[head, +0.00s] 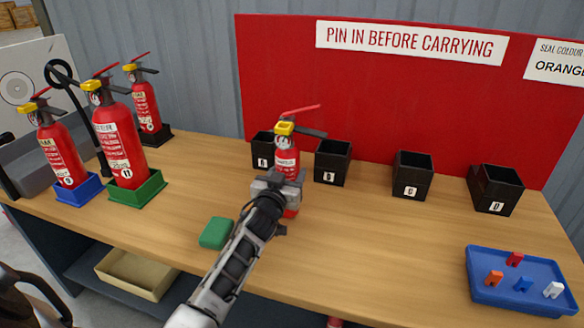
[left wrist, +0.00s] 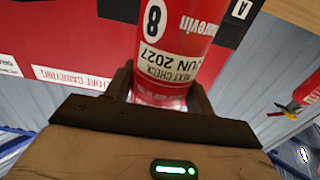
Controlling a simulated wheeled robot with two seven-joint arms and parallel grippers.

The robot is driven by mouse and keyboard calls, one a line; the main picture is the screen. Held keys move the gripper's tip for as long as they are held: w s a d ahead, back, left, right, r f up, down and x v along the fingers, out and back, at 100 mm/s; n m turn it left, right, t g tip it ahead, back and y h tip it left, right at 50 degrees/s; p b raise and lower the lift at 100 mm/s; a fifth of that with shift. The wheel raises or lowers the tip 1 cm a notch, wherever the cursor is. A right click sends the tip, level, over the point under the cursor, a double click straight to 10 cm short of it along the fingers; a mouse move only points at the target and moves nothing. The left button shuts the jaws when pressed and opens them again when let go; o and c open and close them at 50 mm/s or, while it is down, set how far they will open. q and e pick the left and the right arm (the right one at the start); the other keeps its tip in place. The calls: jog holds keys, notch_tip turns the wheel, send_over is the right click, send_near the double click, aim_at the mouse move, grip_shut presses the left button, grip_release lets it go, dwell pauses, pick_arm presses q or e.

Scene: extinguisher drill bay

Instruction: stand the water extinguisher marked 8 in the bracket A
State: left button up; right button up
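The water extinguisher marked 8 (head: 287,163) is red with a yellow collar and a red lever. My left gripper (head: 277,186) is shut around its body and holds it roughly upright. In the left wrist view its label with the 8 (left wrist: 175,45) shows between the fingers of my left gripper (left wrist: 160,92). Bracket A (head: 262,150) is the leftmost black open-topped box along the red board, partly hidden behind the extinguisher. Its letter plate also shows in the left wrist view (left wrist: 240,9). The extinguisher is in front of it and to its right. My right gripper is not in view.
Brackets B (head: 331,164), C (head: 411,178) and D (head: 495,192) stand to the right, empty. Three other extinguishers (head: 118,140) stand at the left. A green block (head: 216,233) lies near the front edge. A blue tray (head: 478,262) of coloured clips is at right.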

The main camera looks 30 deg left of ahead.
aim_at(285, 155)
pick_arm(q)
jog(key=shift+w+r, duration=0.1)
jog(key=shift+r, duration=0.2)
jog(key=shift+c, duration=0.5)
jog(key=shift+r+p, duration=0.25)
jog(key=shift+p, duration=0.1)
jog(key=shift+r+p, duration=1)
jog(key=shift+r, duration=0.1)
jog(key=shift+r+p, duration=1.15)
jog(key=shift+r, duration=0.1)
jog(key=shift+r+p, duration=0.65)
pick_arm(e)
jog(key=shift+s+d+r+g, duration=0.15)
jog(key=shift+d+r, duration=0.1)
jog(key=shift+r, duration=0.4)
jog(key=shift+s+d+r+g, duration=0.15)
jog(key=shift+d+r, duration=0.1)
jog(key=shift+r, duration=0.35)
pick_arm(q)
jog(key=shift+d, duration=0.1)
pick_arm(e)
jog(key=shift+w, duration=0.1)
